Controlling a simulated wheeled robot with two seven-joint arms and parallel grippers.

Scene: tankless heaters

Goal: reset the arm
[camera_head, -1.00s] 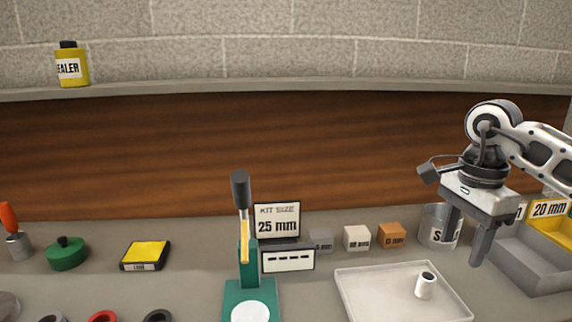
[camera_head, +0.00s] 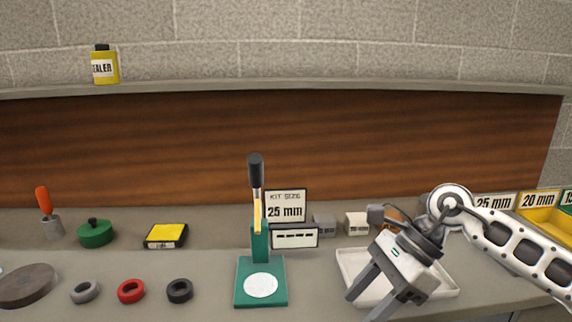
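My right gripper (camera_head: 372,304) hangs at the lower right in the head view, in front of the white tray (camera_head: 352,262). Its two fingers point down and left and are spread apart, with nothing visible between them. It hides much of the tray, and the small white cylinder is not visible. My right arm comes in from the right edge. My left gripper is not in view.
A green lever press (camera_head: 260,285) stands mid-bench by the 25 mm kit size sign (camera_head: 286,206). Grey, red (camera_head: 131,291) and black rings lie left of it, near a dark disc (camera_head: 28,285). Small blocks (camera_head: 356,223) and a yellow bin (camera_head: 545,222) are at the right.

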